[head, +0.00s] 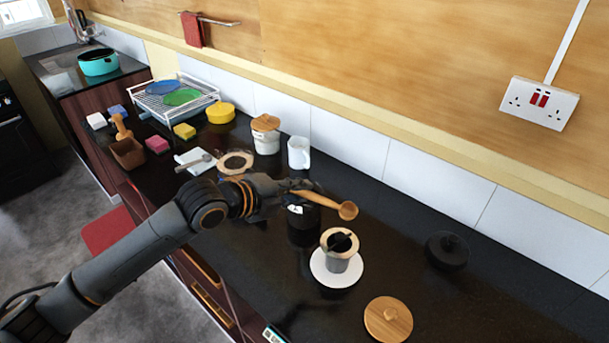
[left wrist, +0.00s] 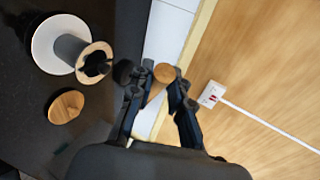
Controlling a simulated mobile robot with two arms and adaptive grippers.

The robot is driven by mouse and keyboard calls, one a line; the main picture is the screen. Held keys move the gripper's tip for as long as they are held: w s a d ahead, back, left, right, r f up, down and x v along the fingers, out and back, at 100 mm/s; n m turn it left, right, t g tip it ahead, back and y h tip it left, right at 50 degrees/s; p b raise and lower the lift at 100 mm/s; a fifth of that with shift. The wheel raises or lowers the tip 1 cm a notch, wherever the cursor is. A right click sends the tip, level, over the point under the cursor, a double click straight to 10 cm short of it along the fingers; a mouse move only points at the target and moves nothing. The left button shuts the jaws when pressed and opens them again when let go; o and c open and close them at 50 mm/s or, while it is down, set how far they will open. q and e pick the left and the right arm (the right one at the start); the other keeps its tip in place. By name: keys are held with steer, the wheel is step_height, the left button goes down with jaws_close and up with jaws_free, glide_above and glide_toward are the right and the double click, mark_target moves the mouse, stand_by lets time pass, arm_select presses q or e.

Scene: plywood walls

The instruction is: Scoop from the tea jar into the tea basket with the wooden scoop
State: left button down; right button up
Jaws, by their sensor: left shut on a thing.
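My left gripper (head: 298,187) is shut on the wooden scoop (head: 348,210), whose bowl points right, above the counter. In the left wrist view the scoop's bowl (left wrist: 164,73) shows between the fingers of the left gripper (left wrist: 166,100). No tea can be made out in the bowl. A dark jar with a white label (head: 302,222), apparently the tea jar, stands below the gripper, its top partly hidden by it. To its right, a grey cup with a wooden rim (head: 336,264) stands on a white saucer (head: 325,278). A dark piece, perhaps the tea basket (head: 340,242), sits in its mouth.
A wooden lid (head: 388,319) lies near the front, and a black lid (head: 447,250) lies farther right. Behind the arm stand a white mug (head: 299,153) and a wooden-lidded canister (head: 266,142). Sponges and a dish rack (head: 175,98) are at the left. The right counter is mostly clear.

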arm_select(q)
steer(key=n, duration=0.1)
steer(key=a+n+p, duration=0.1)
steer(key=shift+w+f+n+g, duration=0.1)
steer(key=shift+w+n+g, duration=0.15)
steer(key=shift+n+g, duration=0.05)
steer(key=shift+w+a+f+n, duration=0.15)
steer(key=shift+f+n, duration=0.2)
steer(key=shift+n, duration=0.25)
arm_select(e)
step_height(320, 180, up, 2)
steer(key=shift+d+r, duration=0.15)
